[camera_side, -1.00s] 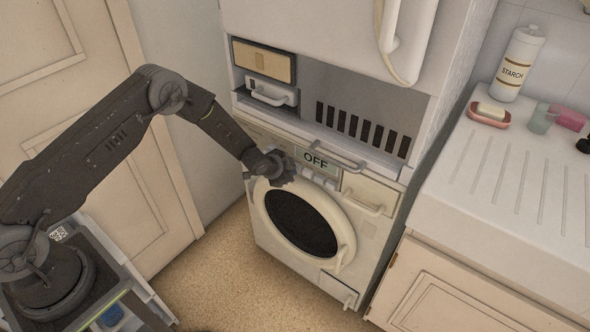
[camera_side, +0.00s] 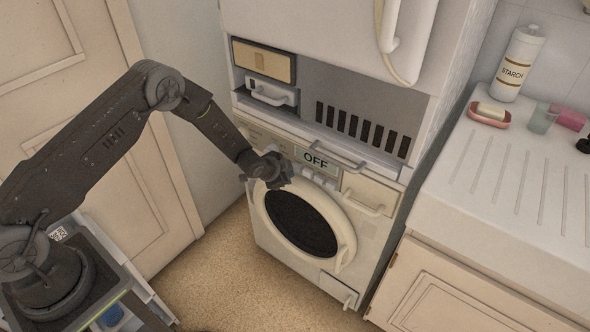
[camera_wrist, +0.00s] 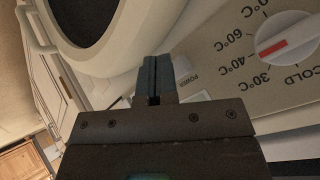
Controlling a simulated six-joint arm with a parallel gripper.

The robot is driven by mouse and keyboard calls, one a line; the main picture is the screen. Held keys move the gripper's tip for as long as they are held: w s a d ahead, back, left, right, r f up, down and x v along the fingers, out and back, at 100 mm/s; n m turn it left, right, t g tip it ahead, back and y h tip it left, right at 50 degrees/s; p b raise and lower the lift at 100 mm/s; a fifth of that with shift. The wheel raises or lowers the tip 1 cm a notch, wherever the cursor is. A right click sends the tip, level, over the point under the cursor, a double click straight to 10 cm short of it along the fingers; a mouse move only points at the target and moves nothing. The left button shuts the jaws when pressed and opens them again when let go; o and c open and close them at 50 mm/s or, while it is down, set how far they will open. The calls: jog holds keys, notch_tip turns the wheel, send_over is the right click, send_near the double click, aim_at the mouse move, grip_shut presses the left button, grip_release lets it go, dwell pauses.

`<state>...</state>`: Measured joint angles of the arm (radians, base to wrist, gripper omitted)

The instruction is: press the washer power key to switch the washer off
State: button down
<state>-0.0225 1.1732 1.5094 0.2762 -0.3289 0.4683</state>
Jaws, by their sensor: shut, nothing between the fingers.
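The washer (camera_side: 262,215) stands at the centre of the side view, with its round door shut. Its display (camera_side: 316,161) reads OFF. My gripper (camera_side: 280,178) is shut and empty, at the upper left of the door in front of the control panel. In the wrist view, the shut fingers (camera_wrist: 157,62) reach over the panel beside a small label (camera_wrist: 190,78) reading POWER. A pale key (camera_wrist: 194,97) shows partly beside the fingers; the gripper hides the rest. I cannot tell whether the fingertips touch the panel.
A temperature dial (camera_wrist: 287,38) with a red mark lies right of the fingers in the wrist view. A handle (camera_side: 338,155) juts out above the washer. A counter (camera_side: 500,220) at right holds a starch bottle (camera_side: 518,64) and a soap dish (camera_side: 489,116).

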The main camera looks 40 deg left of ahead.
jog(key=s, duration=0.5)
jog(key=shift+s, duration=0.1)
jog(key=s+a+r+n+g+y, duration=0.15)
jog(key=s+r, duration=0.25)
jog(key=r, duration=0.9)
jog(key=s+d+r+n, duration=0.1)
jog(key=s+r+n, duration=0.2)
jog(key=r, duration=1.1)
jog(key=s+r+n+g, duration=0.1)
jog(key=s+r, duration=0.4)
jog(key=s, duration=0.8)
jog(key=s+r+n+g, duration=0.1)
jog(key=s+r+n, duration=0.2)
jog(key=s, duration=0.9)
notch_tip(320, 180, up, 3)
jog(key=shift+s+d+f, duration=0.15)
jog(key=shift+s+d, duration=0.1)
jog(key=shift+s, duration=0.1)
jog(key=shift+h, duration=0.25)
